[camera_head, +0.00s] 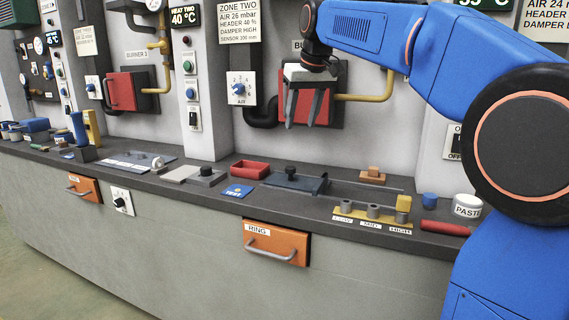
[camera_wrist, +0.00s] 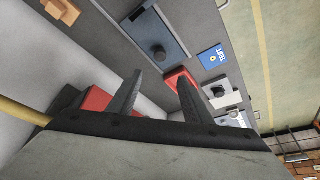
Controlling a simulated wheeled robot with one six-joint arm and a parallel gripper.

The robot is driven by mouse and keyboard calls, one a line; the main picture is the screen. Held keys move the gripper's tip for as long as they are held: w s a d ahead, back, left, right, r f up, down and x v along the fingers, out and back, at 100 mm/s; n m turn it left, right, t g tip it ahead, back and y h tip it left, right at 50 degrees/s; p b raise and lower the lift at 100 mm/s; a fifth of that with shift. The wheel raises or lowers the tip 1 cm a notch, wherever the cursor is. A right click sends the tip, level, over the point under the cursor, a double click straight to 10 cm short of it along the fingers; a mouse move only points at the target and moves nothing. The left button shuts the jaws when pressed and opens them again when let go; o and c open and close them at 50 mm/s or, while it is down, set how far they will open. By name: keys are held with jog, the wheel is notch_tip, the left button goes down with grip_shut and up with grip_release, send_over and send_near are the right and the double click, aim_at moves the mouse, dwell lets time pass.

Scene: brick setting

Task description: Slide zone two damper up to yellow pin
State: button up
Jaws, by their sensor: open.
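The zone two damper (camera_head: 312,185) is a dark blue-grey plate with a black knob (camera_head: 290,172), lying on the counter at the left end of a long track. In the wrist view the damper (camera_wrist: 172,30) and its knob (camera_wrist: 158,52) show beyond my fingertips. The yellow pin (camera_head: 403,203) stands at the HIGH mark on a yellow strip, right of the damper; LOW and MID hold grey cylinders. My gripper (camera_head: 301,124) is open and empty, above and behind the damper, in front of the red burner box. Both fingers (camera_wrist: 159,74) show in the wrist view, apart from the damper.
A red tray (camera_head: 250,170) and blue TEST card (camera_head: 236,191) lie left of the damper. An orange block (camera_head: 373,175) sits behind the track. A yellow pipe (camera_head: 375,95) runs behind my gripper.

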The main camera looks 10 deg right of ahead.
aim_at(291, 167)
jog(key=x, duration=1.7)
